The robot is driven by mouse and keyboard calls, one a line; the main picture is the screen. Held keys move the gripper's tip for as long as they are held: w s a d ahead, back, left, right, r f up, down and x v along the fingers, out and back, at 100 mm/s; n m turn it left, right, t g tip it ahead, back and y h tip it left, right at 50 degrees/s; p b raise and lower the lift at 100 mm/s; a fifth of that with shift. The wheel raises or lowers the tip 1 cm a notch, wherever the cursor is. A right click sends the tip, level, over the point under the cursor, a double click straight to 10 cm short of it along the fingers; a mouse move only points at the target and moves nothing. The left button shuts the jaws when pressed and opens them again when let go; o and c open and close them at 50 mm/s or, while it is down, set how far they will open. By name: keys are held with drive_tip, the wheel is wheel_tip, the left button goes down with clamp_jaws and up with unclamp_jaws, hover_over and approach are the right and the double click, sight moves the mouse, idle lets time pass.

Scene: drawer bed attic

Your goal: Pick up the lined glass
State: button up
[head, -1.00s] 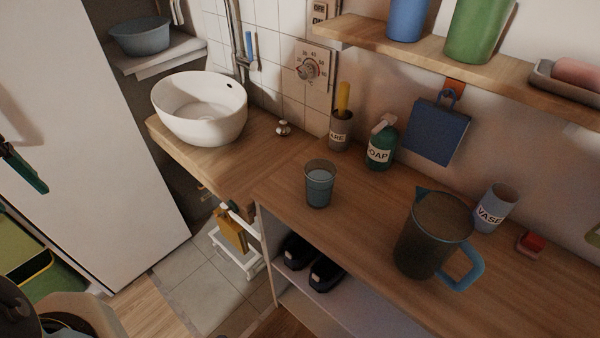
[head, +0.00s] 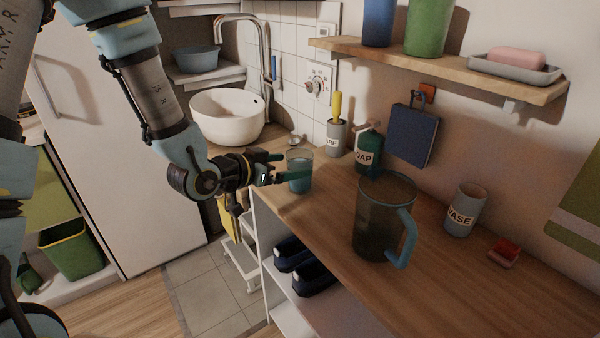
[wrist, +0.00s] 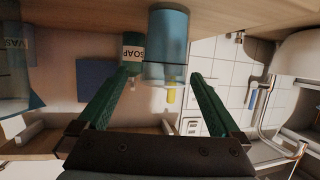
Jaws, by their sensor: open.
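The lined glass (head: 301,160) is a bluish see-through tumbler standing upright on the wooden counter, near its front edge. In the wrist view, which is upside down, the glass (wrist: 167,45) is centred at the top, just beyond and between the fingertips. My gripper (head: 286,168) is open with dark green fingers, level with the glass and coming at it from the left. The fingers also show spread in the wrist view (wrist: 163,80), with nothing held.
A dark pitcher (head: 372,220) with a blue handle stands to the right of the glass. A soap bottle (head: 368,150) and a brush holder (head: 335,138) stand behind. A vase (head: 466,210) is farther right. A wooden shelf (head: 440,70) hangs above.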

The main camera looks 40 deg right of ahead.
drive_tip(key=shift+w+p+x, duration=0.15)
drive_tip(key=shift+p+x, duration=0.5)
drive_tip(key=shift+x, duration=1.4)
drive_tip(key=shift+w+p+x, duration=0.1)
drive_tip(key=shift+p+x, duration=0.55)
drive_tip(key=shift+x, duration=1.35)
drive_tip(key=shift+f, duration=0.1)
drive_tip(key=c, duration=1.3)
